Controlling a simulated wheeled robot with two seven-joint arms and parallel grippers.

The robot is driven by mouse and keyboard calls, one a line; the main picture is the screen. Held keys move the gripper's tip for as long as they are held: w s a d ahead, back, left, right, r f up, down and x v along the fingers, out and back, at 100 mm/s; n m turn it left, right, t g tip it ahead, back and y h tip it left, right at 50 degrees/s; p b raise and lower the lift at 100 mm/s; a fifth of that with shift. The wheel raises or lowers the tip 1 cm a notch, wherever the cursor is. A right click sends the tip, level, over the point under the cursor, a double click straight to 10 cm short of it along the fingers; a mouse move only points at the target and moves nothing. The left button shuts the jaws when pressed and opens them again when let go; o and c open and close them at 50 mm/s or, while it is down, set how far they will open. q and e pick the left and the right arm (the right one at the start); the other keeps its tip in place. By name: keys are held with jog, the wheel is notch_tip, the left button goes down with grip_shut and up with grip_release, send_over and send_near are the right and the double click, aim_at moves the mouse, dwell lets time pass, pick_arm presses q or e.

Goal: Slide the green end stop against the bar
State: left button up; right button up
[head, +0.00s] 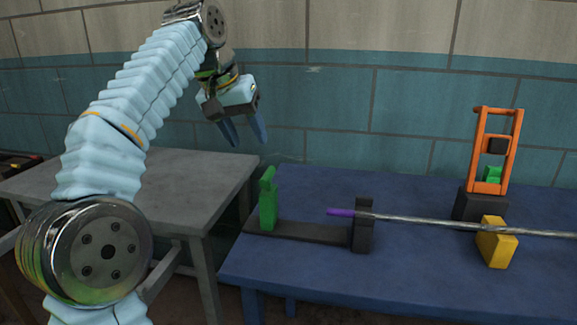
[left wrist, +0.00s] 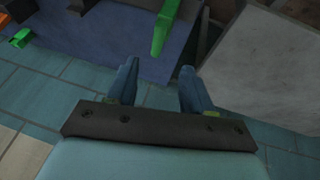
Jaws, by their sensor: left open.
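The green end stop (head: 268,200) stands upright at the left end of a dark rail on the blue table. The bar (head: 430,221) is a metal rod with a purple left tip. It rests across a dark post and a yellow block, and its tip is apart from the end stop. My left gripper (head: 244,139) is open and empty, above and slightly left of the end stop. In the left wrist view, the end stop (left wrist: 164,27) shows beyond the open fingers (left wrist: 158,83). My right gripper is not in view.
The dark rail (head: 300,233) runs to the dark post (head: 362,226). The yellow block (head: 495,242) supports the bar. An orange frame (head: 494,150) with a green piece stands at the back right. A grey table (head: 190,170) is at the left, with a gap between tables.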

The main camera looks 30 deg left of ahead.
aim_at(266, 173)
pick_arm(q)
jog(key=x, duration=1.3)
jog(key=shift+w+f, duration=0.1)
jog(key=shift+w, duration=0.15)
grip_shut()
